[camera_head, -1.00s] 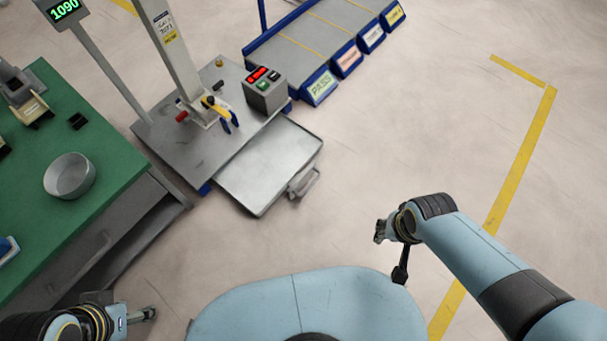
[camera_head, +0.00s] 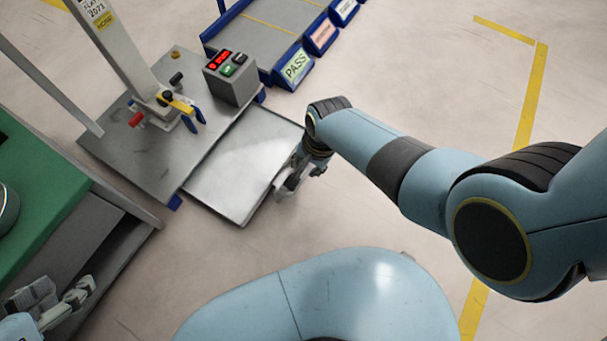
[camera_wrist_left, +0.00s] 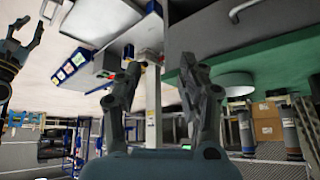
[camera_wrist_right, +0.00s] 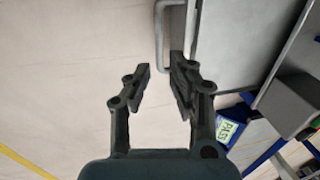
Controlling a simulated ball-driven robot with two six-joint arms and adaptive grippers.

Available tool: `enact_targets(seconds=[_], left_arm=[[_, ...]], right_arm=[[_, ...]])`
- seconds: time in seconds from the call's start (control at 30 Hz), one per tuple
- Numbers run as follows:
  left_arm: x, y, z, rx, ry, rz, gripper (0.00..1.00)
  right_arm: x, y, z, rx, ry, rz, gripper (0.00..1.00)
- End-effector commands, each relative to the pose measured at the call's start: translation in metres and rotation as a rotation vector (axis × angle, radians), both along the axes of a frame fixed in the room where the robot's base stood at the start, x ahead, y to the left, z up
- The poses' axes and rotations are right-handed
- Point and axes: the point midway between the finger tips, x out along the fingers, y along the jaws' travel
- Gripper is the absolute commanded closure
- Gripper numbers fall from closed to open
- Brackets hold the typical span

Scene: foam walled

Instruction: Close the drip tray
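The drip tray (camera_head: 238,165) is a flat grey metal tray, pulled out from the base of the press (camera_head: 140,155). My right gripper (camera_head: 288,182) is at the tray's front edge and hides most of its handle in the head view. In the right wrist view the tray (camera_wrist_right: 238,40) is at upper right, and its handle (camera_wrist_right: 159,30) lies ahead of the open fingers (camera_wrist_right: 160,72), in line with the gap between them. I cannot tell if they touch it. My left gripper (camera_head: 65,300) is open and empty at lower left; it also shows in the left wrist view (camera_wrist_left: 160,82).
A grey control box (camera_head: 232,78) with a red display stands on the press base. Blue-edged lanes with a PASS label (camera_head: 295,66) stand behind it. A green-topped bench (camera_head: 40,190) with drawers is at left. The floor right of the tray is clear.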

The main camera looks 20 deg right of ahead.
Motion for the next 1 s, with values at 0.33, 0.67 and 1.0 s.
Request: enact_targets(seconds=[0.33, 0.67, 1.0], left_arm=[[-0.003, -0.002, -0.032, -0.005, -0.227, -0.011, 0.6], [-0.007, -0.006, -0.034, -0.013, -0.435, -0.03, 0.6], [-0.009, -0.007, -0.029, -0.016, -0.499, -0.036, 0.6]], right_arm=[[0.003, 0.003, -0.033, 0.0, 0.004, 0.0, 0.79], [0.006, 0.006, -0.053, 0.0, 0.001, 0.001, 0.79], [0.008, 0.006, -0.056, 0.0, -0.002, 0.001, 0.79]])
